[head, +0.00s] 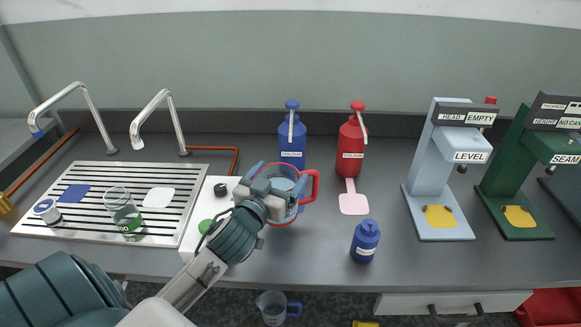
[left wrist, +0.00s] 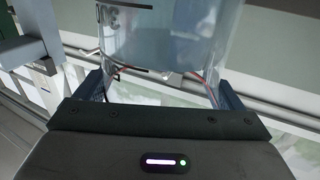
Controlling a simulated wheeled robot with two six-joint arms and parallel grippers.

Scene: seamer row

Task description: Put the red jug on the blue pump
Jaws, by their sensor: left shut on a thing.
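The red jug (head: 313,188), clear with a red rim and red handle, is in front of the blue pump in the head view. My left gripper (head: 278,187) is shut on its body, with the handle on the right. The jug's clear wall (left wrist: 170,45) fills the upper middle of the left wrist view, between the fingers. The blue pump (head: 292,142) stands at the back of the counter, its lower part partly covered by the jug. I cannot tell whether the jug touches the counter. My right gripper is not in view.
A red pump (head: 350,150) with a pink pad (head: 353,204) stands right of the blue pump. A blue bottle (head: 365,242) stands nearer the front edge. A slatted drain tray (head: 95,225) with cups is at left; grey (head: 425,180) and green (head: 503,180) machines are at right.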

